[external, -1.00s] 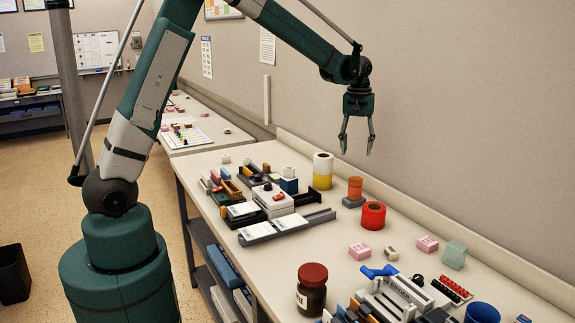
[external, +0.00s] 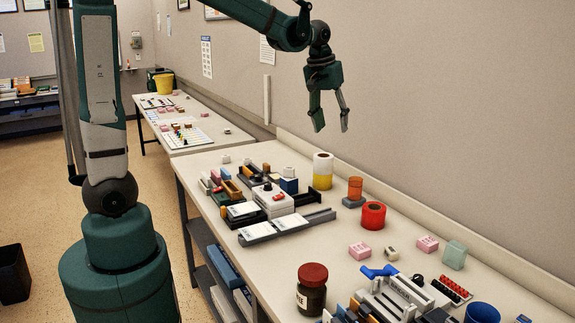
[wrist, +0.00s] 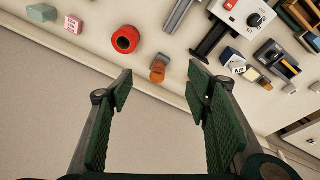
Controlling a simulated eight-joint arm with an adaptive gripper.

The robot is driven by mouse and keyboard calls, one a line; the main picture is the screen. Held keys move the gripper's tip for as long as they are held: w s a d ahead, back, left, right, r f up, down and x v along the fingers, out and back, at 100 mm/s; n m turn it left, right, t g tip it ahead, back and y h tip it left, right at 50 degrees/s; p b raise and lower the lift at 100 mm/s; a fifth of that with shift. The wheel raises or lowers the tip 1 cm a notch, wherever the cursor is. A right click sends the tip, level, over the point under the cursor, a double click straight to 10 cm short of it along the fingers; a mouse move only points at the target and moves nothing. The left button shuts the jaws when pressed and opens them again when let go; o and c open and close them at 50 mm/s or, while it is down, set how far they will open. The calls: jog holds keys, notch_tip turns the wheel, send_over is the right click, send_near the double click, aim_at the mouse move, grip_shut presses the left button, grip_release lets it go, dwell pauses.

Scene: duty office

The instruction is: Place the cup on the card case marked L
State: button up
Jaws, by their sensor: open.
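My gripper (external: 331,128) is open and empty, high above the back of the long table near the wall. It also shows in the wrist view (wrist: 160,85), fingers wide apart with nothing between them. A blue cup-like vessel (external: 482,314) stands at the lower right of the external view, cut by the frame edge. An orange cylinder (external: 355,185) stands on a small grey base by the wall; it also shows in the wrist view (wrist: 158,69). I cannot tell which object is the card case marked L; no such letter is readable.
A red roll (external: 373,215) and a white-and-yellow stack (external: 322,172) stand near the wall. Pink blocks (external: 427,243), a pale green block (external: 454,254) and a dark red-lidded jar (external: 312,290) are farther right. Grey trays (external: 287,226) crowd the left. The table's middle front is fairly clear.

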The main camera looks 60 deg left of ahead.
jog(key=s+d+m+t, duration=0.2)
jog(key=s, duration=1.2)
jog(key=s+d+f+m+t, duration=0.1)
jog(key=s+d+m+t, duration=0.1)
jog(key=s, duration=1.3)
jog(key=shift+s+d+f+m, duration=0.25)
jog(key=shift+d+m, duration=0.25)
jog(key=shift+m, duration=0.3)
jog(key=shift+f, duration=0.1)
